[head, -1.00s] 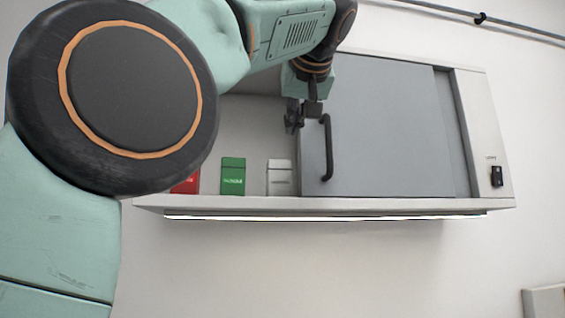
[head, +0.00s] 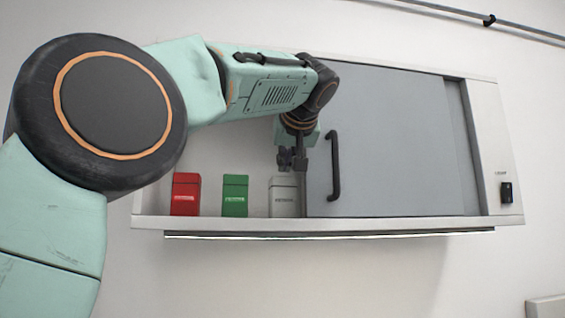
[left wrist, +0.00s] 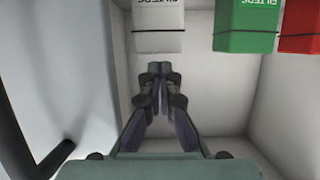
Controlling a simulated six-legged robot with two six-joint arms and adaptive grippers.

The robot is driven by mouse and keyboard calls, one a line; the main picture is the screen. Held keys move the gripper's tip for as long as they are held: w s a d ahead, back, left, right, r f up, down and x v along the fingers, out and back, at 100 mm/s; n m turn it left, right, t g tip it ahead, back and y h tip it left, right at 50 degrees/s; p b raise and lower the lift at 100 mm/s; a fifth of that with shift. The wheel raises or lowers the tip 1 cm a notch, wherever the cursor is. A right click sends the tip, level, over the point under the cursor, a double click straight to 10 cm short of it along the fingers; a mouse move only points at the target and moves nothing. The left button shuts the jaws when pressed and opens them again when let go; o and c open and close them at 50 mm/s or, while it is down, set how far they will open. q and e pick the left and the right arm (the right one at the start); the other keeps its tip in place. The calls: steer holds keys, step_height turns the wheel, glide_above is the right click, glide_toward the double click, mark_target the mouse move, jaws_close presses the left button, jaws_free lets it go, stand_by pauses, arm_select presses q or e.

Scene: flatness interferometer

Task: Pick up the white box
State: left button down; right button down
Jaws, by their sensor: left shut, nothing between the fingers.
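The white box (head: 285,197) stands upright in the open left part of the wall cabinet, beside the grey sliding door's edge. It also shows at the top of the left wrist view (left wrist: 158,28), partly cut off. My left gripper (head: 291,166) is just above the white box in the head view, its fingers shut and empty. In the left wrist view the gripper (left wrist: 158,72) points toward the white box, with a small gap visible between them. My right gripper is not in view.
A green box (head: 235,196) and a red box (head: 186,195) stand left of the white one in the cabinet (head: 350,226). The grey door (head: 400,140) with its black handle (head: 334,165) covers the right part. A switch (head: 506,192) sits at far right.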

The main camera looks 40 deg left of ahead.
arm_select(q)
steer(key=a+p, duration=0.1)
steer(key=w+a+p, duration=0.1)
steer(key=p, duration=0.1)
steer(key=shift+w+a+r+p, duration=0.15)
steer(key=shift+w+r+p, duration=0.15)
steer(key=shift+r, duration=0.1)
steer(key=shift+w+a+f, duration=0.2)
steer(key=shift+a+f, duration=0.05)
steer(key=shift+f, duration=0.2)
steer(key=shift+w+a+f, duration=0.15)
steer(key=shift+a+f, duration=0.05)
steer(key=shift+f, duration=0.2)
steer(key=shift+w+f+b, duration=0.1)
steer(key=shift+f+b, duration=0.2)
steer(key=shift+b, duration=0.2)
steer(key=shift+d+f, duration=0.1)
steer(key=shift+d, duration=0.05)
steer(key=shift+s+d, duration=0.2)
steer(key=shift+d, duration=0.15)
